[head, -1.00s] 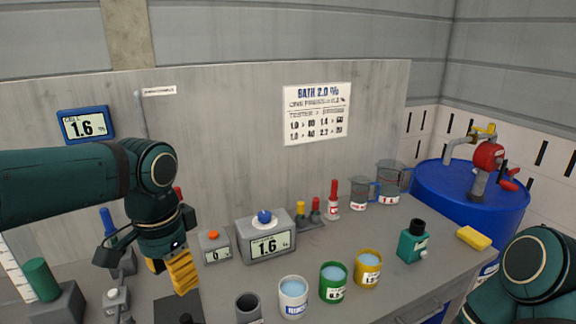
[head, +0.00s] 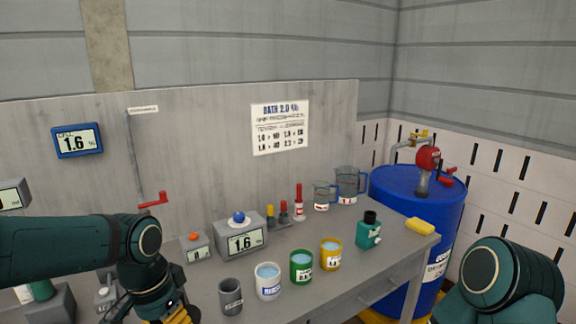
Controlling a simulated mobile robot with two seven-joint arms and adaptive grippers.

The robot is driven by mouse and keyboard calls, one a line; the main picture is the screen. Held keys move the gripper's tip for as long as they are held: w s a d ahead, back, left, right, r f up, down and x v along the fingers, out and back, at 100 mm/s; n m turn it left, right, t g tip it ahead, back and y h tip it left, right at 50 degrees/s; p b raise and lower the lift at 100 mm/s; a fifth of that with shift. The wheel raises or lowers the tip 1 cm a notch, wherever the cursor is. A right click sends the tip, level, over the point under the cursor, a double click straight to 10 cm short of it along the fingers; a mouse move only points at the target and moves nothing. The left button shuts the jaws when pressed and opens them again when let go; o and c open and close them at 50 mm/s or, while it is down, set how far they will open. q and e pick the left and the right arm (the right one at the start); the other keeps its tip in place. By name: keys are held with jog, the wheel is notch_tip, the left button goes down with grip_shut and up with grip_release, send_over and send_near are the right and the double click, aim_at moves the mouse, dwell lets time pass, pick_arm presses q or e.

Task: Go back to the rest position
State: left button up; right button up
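My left gripper (head: 178,315) is at the bottom of the head view, left of the grey cup (head: 230,297). Its yellow fingers are cut off by the lower edge, so I cannot tell whether they are open or shut. My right arm (head: 497,277) shows at the lower right, but its gripper is out of view. No held object is visible in what shows of either arm.
The grey bench (head: 345,290) holds white (head: 268,281), green (head: 301,267) and yellow (head: 331,254) cups, a meter reading 1.6 (head: 245,241), a teal bottle (head: 369,230) and a yellow sponge (head: 420,226). A blue drum (head: 400,195) stands beyond the right end.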

pick_arm(q)
jog(key=d+f+n+h, duration=0.15)
jog(key=d+f, duration=0.25)
jog(key=f, duration=0.7)
jog(key=d+f+n+h, duration=0.15)
jog(key=d+f, duration=0.25)
jog(key=f, duration=0.6)
jog(key=s+d+f+n+t, duration=0.1)
jog(key=s+f+n, duration=0.3)
jog(key=s+f, duration=0.4)
jog(key=x, duration=0.3)
jog(key=shift+s+d+f, duration=0.15)
jog(key=shift+d+f, duration=0.1)
jog(key=shift+d, duration=0.1)
